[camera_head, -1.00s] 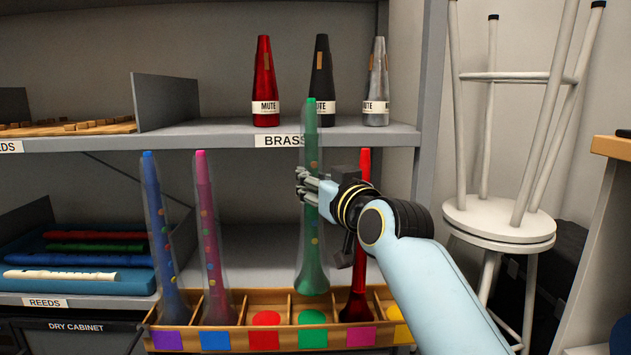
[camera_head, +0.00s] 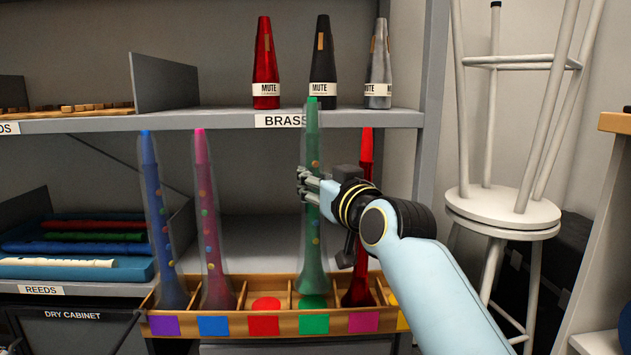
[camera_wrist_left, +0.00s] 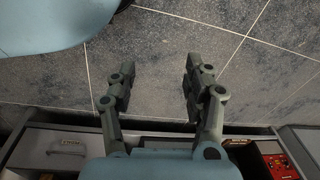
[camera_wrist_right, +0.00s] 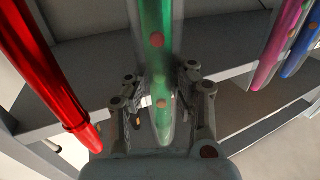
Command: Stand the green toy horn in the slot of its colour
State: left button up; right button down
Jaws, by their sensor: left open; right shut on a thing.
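The green toy horn (camera_head: 313,225) stands upright inside a clear sleeve. My right gripper (camera_head: 308,187) is shut on its middle from the right; the wrist view also shows the horn (camera_wrist_right: 158,60) between the fingers. Its lower end is over the green-marked slot (camera_head: 314,324) of the wooden rack, just above or at the green disc (camera_head: 313,302); I cannot tell whether it touches. My left gripper (camera_wrist_left: 158,85) is open and empty above the tiled floor, outside the head view.
A red horn (camera_head: 366,150) stands close on the right, in the magenta-marked slot. A blue horn (camera_head: 157,210) and a magenta horn (camera_head: 207,200) stand in the purple-marked and blue-marked slots. The red-marked slot (camera_head: 264,325) is empty. The BRASS shelf (camera_head: 220,123) is behind the horn's top.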

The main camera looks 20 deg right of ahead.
jog(key=shift+r, duration=0.1)
jog(key=shift+p, duration=0.3)
notch_tip(320, 180, down, 3)
jog(key=shift+r+b, duration=0.2)
jog(key=shift+b, duration=1)
pick_arm(q)
jog(key=shift+t, duration=0.5)
jog(key=shift+w+d+r+b, duration=0.2)
jog(key=shift+w+d+r, duration=0.15)
jog(key=shift+w+r, duration=0.35)
jog(key=shift+w+d+r+b, duration=0.25)
jog(key=shift+w+r, duration=0.25)
jog(key=shift+r, duration=0.35)
pick_arm(e)
jog(key=shift+f, duration=0.8)
pick_arm(q)
jog(key=shift+f, duration=0.2)
pick_arm(e)
jog(key=shift+f, duration=0.5)
pick_arm(q)
jog(key=shift+s, duration=0.1)
pick_arm(e)
jog(key=c, duration=1.1)
grip_release()
